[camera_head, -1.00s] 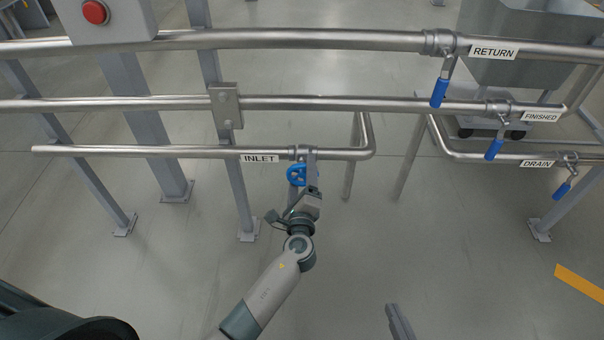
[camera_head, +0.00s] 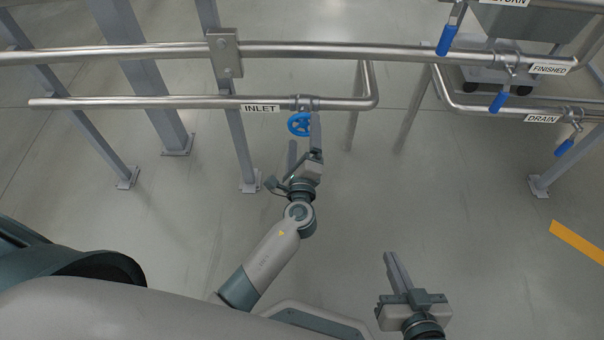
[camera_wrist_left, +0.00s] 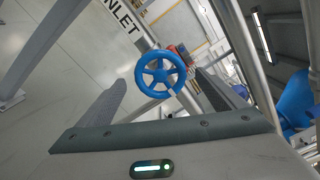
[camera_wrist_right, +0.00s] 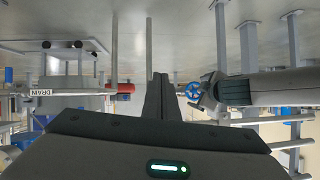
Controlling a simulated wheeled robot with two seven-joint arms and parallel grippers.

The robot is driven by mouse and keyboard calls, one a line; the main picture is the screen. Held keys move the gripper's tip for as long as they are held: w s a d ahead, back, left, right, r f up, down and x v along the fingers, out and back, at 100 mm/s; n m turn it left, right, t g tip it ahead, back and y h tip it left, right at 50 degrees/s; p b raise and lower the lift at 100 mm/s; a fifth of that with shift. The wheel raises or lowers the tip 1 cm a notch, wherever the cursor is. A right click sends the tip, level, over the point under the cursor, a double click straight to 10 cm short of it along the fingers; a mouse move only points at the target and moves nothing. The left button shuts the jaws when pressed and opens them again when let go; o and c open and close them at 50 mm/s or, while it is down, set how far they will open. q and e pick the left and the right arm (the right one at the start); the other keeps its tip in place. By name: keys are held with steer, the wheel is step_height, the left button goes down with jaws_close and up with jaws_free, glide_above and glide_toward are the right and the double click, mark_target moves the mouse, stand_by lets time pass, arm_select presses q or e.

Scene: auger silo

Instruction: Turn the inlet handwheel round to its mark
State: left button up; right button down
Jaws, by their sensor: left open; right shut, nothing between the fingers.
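The blue inlet handwheel (camera_head: 299,124) hangs below the pipe by the INLET label (camera_head: 260,108). My left gripper (camera_head: 303,132) is open, with its fingers pointing at the wheel. In the head view, the right finger overlaps the wheel's right edge. In the left wrist view the wheel (camera_wrist_left: 160,73) shows whole, between and beyond the spread fingers, with a small pale patch on its lower right rim. I cannot tell whether the fingers touch it. My right gripper (camera_head: 390,256) is shut and empty, low and right of the wheel, well apart from it.
Blue-handled valves hang on the right by the FINISHED (camera_head: 549,69) and DRAIN (camera_head: 542,118) labels. The inlet pipe (camera_head: 170,102) runs below a thicker pipe. A grey post (camera_head: 238,140) stands left of the wheel. The floor between my grippers and the valves is clear.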

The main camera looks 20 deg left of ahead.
arm_select(q)
steer(key=v, duration=1.3)
arm_select(e)
steer(key=shift+w+a+r+t, duration=0.2)
steer(key=shift+w+r+t, duration=0.1)
steer(key=shift+r, duration=0.2)
steer(key=shift+w+a+r+t, duration=0.2)
steer(key=shift+r+t, duration=0.1)
steer(key=shift+r, duration=0.15)
steer(key=shift+d+f, duration=0.15)
